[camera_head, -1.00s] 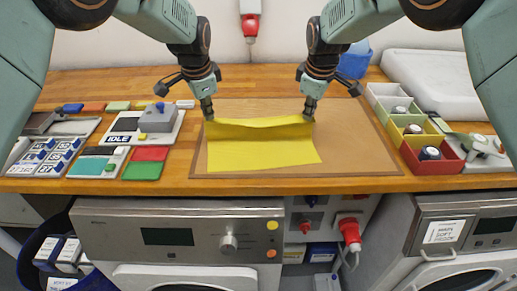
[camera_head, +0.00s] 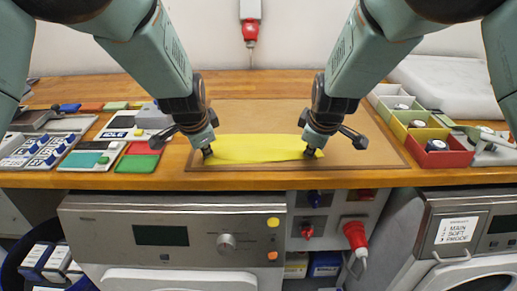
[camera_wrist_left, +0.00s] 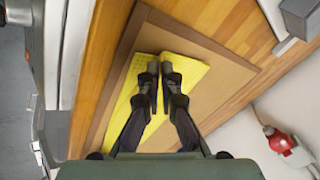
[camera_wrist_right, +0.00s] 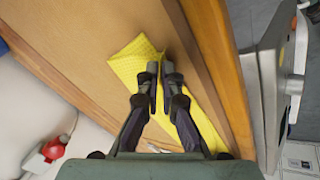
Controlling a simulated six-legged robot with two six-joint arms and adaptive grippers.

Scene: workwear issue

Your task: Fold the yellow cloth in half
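The yellow cloth (camera_head: 258,149) lies on the brown board (camera_head: 255,115) as a narrow doubled strip near the board's front edge. My left gripper (camera_head: 207,157) is at its left end near the front edge, and my right gripper (camera_head: 311,156) is at its right end. In the left wrist view, the fingers (camera_wrist_left: 160,72) are close together over the cloth (camera_wrist_left: 190,70), seemingly pinching its edge. In the right wrist view, the fingers (camera_wrist_right: 160,74) are likewise close together at the cloth (camera_wrist_right: 130,68). The pinched corners are hidden by the fingertips.
Colour swatches, switch blocks and a grey device (camera_head: 153,118) stand left of the board. Coloured bins (camera_head: 437,158) stand to the right, with a white padded slab (camera_head: 450,85) behind. The board behind the cloth is clear. Appliances are below the table's front edge.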

